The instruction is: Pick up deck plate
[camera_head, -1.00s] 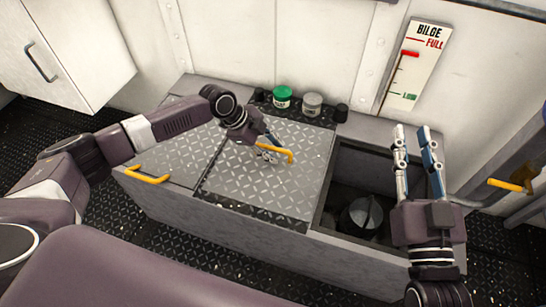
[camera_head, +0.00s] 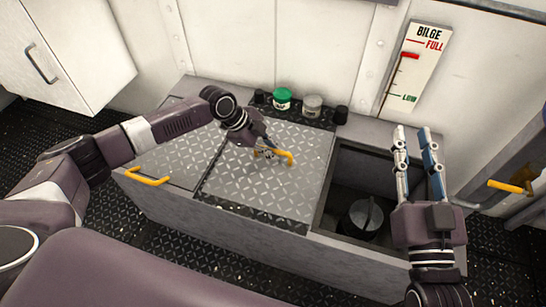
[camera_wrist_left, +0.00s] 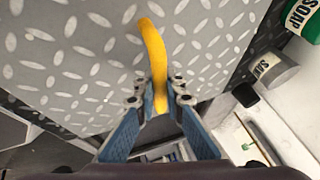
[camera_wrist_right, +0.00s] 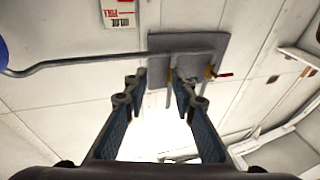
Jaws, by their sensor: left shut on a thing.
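The deck plate (camera_head: 250,187) is a grey diamond-tread panel with a yellow handle, lying on top of the long bench. My left gripper (camera_head: 268,152) is at this handle. In the left wrist view its fingers (camera_wrist_left: 160,92) are shut on the yellow handle (camera_wrist_left: 152,45), one on each side of it. My right gripper (camera_head: 417,135) is raised at the right, above the open hatch, with its fingers apart and nothing between them. The right wrist view shows its open fingers (camera_wrist_right: 158,85) facing a wall and pipework.
An open hatch (camera_head: 325,215) with a dark round-topped object (camera_head: 360,218) inside lies right of the plate. Another tread panel with a yellow handle (camera_head: 147,176) lies left. A green-lidded jar (camera_head: 282,98) and a grey jar (camera_head: 312,105) stand behind. A bilge gauge (camera_head: 415,68) hangs on the wall.

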